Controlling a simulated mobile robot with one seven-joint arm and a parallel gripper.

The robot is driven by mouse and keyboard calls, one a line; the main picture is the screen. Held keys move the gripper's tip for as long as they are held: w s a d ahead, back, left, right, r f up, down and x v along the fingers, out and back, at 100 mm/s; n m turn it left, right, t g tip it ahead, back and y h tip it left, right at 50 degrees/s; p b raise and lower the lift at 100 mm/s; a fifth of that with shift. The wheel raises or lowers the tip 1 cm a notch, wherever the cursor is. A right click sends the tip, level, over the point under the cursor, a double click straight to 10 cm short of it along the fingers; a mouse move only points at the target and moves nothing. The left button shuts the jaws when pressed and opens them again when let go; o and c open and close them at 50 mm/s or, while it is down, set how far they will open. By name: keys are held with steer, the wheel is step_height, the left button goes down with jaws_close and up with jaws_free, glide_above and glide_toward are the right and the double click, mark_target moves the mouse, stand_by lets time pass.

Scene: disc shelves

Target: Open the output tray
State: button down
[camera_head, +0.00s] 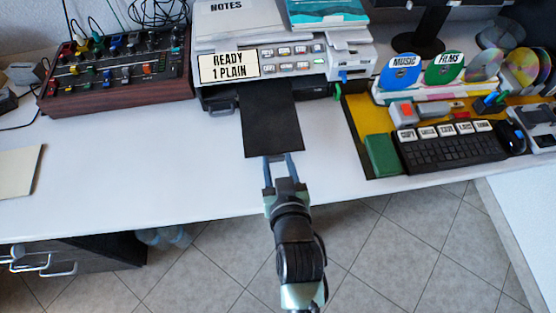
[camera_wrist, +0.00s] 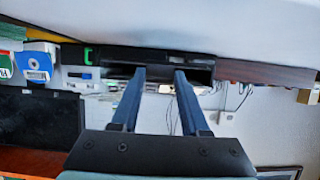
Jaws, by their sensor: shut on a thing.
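The printer (camera_head: 285,45) stands at the back of the desk, with a panel (camera_head: 229,66) reading "READY 1 PLAIN". Its black output tray (camera_head: 270,125) sticks out from below the panel, toward the front of the desk. My gripper (camera_head: 278,157) is at the tray's front edge, with its fingers slightly apart and shut on that edge. The tips are partly hidden under the tray in the head view. In the wrist view, which looks upside down, the gripper fingers (camera_wrist: 160,72) reach to a dark strip at the printer's front.
A mixer (camera_head: 115,70) with coloured knobs stands at the left. A keyboard (camera_head: 450,150), a green box (camera_head: 382,155) and several discs, including a blue one (camera_head: 400,72), are at the right.

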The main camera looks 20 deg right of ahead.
steer(key=shift+c, duration=2)
jaws_free()
steer(key=p+v, duration=0.1)
steer(key=v, duration=1.2)
